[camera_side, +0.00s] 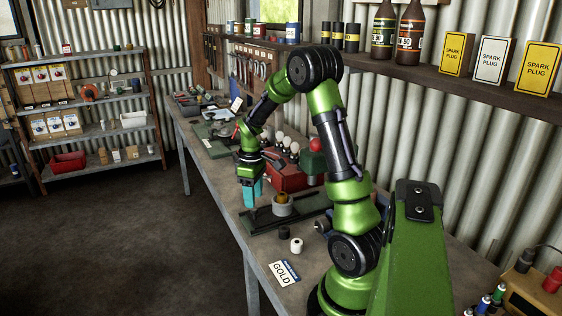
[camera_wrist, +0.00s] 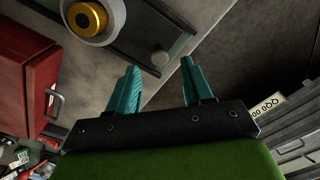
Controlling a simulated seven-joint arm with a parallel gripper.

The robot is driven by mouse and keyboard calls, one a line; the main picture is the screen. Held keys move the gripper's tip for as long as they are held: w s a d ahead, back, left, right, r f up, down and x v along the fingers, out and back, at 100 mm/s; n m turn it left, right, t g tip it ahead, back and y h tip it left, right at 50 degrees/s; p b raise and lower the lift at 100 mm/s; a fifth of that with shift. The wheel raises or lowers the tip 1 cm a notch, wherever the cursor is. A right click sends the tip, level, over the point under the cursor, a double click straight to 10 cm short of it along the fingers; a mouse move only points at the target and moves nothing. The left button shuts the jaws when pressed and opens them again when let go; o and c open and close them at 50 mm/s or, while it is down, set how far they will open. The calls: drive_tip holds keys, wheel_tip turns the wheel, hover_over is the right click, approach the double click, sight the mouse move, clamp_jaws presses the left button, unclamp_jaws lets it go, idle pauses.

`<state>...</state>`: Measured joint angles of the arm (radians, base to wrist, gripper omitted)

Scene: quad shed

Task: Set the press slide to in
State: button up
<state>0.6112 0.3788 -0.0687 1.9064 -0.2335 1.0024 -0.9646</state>
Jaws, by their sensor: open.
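The press (camera_side: 290,218) is a long dark green base on the bench, with a grey collar (camera_side: 283,208) around a brass-coloured piece. In the wrist view the collar and brass centre (camera_wrist: 88,18) sit at the top left. My gripper (camera_side: 251,203) is over the base's left end, pointing down. Its teal fingers (camera_wrist: 159,66) are apart with nothing between them.
A red box (camera_side: 286,178) with bulbs stands behind the press; its handled side (camera_wrist: 35,80) shows in the wrist view. A white roll (camera_side: 296,245), a small black piece (camera_side: 284,232) and a GOLD card (camera_side: 284,273) lie in front. The bench's left edge is close to my gripper.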

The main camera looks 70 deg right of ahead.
sight(273, 209)
drive_tip(key=shift+f, duration=1.95)
clamp_jaws()
